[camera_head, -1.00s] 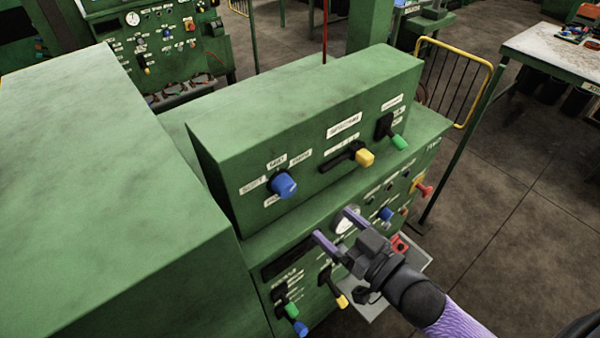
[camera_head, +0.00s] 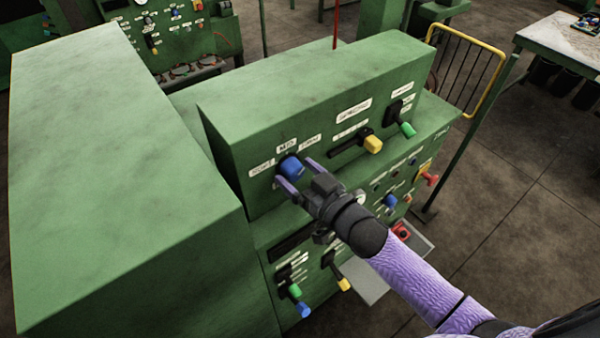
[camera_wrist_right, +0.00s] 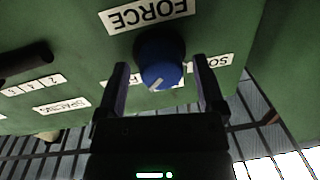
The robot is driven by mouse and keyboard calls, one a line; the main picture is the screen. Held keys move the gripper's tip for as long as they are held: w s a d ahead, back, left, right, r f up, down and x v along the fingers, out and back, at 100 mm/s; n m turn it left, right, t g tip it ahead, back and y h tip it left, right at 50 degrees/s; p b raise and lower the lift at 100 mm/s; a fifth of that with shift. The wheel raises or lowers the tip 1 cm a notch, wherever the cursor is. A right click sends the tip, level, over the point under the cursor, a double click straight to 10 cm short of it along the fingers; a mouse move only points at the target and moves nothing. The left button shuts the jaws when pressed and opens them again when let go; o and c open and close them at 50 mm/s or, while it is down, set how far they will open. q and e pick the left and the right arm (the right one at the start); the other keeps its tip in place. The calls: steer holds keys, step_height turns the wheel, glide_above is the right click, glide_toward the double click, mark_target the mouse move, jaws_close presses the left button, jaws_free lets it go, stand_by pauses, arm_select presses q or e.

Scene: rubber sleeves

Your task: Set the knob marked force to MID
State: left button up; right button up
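The blue knob (camera_head: 292,167) is on the front of the green upper box, with a SOFT label to its left, a MID label (camera_head: 287,145) above and a FIRM label (camera_head: 310,139) at upper right. My right gripper (camera_head: 300,175) is open, with its purple fingers at either side of the knob. The right wrist view is upside down; there the knob (camera_wrist_right: 160,62) sits between the finger ends, below the FORCE label (camera_wrist_right: 148,14). Its white pointer mark points down-left, toward the FIRM side. Contact cannot be told. My left gripper is out of view.
A black selector with a yellow tip (camera_head: 373,144) and one with a green tip (camera_head: 407,129) are to the right on the same panel. A lower panel carries more controls, including a red knob (camera_head: 430,180). A large green cabinet (camera_head: 110,170) stands at left.

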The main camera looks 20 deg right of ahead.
jaws_close()
steer(key=n+p, duration=0.1)
steer(key=n, duration=0.3)
steer(key=shift+r+n, duration=0.1)
steer(key=shift+n, duration=0.2)
steer(key=shift+n+g+h+p, duration=0.35)
steer(key=shift+n+p, duration=0.2)
steer(key=shift+n, duration=1.85)
steer(key=shift+o, duration=0.9)
jaws_free()
